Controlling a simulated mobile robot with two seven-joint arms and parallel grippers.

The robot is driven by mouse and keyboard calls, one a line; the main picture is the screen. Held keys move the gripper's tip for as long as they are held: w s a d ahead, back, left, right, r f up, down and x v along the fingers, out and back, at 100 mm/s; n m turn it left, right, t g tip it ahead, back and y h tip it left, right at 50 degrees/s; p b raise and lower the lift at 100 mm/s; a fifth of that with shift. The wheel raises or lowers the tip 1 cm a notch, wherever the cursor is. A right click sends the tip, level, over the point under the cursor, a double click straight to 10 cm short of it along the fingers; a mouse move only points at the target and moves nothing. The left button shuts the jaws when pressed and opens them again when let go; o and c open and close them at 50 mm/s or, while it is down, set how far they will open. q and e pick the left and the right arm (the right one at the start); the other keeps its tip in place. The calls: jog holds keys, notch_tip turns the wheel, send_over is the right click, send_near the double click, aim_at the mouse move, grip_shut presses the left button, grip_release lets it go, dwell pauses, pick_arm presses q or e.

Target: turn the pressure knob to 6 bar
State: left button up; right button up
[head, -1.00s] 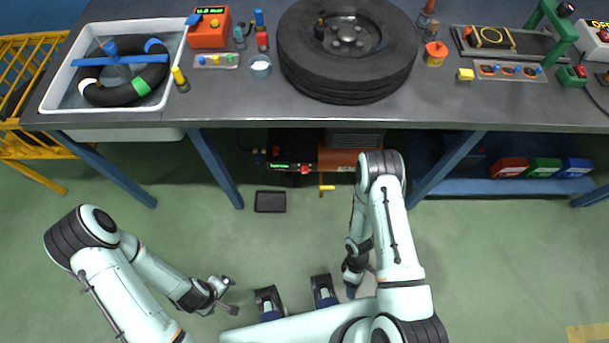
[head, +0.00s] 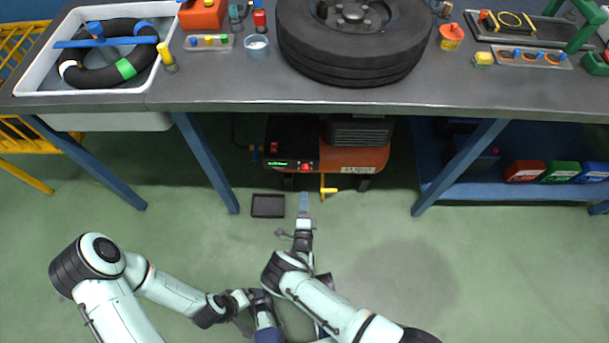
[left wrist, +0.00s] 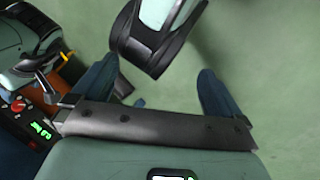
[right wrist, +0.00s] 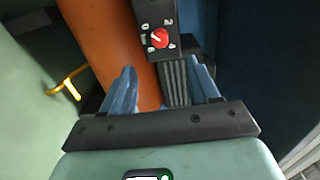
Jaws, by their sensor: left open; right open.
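The red pressure knob (head: 307,167) sits on the black panel at the front of the orange compressor (head: 360,160) under the bench. In the right wrist view the knob (right wrist: 159,38) shows a white pointer mark and printed numbers around it. My right gripper (head: 304,200) is open and empty in front of the compressor; in the right wrist view the knob lies just beyond its fingertips, apart from them. My left gripper (left wrist: 155,72) is open and empty, low over the floor; the left wrist view also shows the knob (left wrist: 18,106). The exact pointer reading is unclear.
A green-lit display (head: 278,163) sits beside the knob. A yellow handle (head: 328,190) sticks out at the compressor's front. A dark tray (head: 268,206) lies on the floor. The bench top (head: 230,93) overhangs the compressor, with blue legs (head: 205,162) either side.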

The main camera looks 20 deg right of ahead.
aim_at(305, 171)
jog(key=b+x, duration=0.3)
jog(key=x, duration=0.8)
jog(key=shift+d+f, duration=0.15)
jog(key=shift+w+d, duration=0.15)
jog(key=shift+w, duration=0.3)
pick_arm(q)
jog(key=w+a+f+t, duration=0.1)
jog(key=w+a+f, duration=0.1)
jog(key=w, duration=0.3)
jog(key=shift+a+f+t+y, duration=0.3)
jog(key=shift+f+y, duration=0.1)
jog(key=shift+f, duration=0.45)
pick_arm(e)
jog(key=c, duration=1)
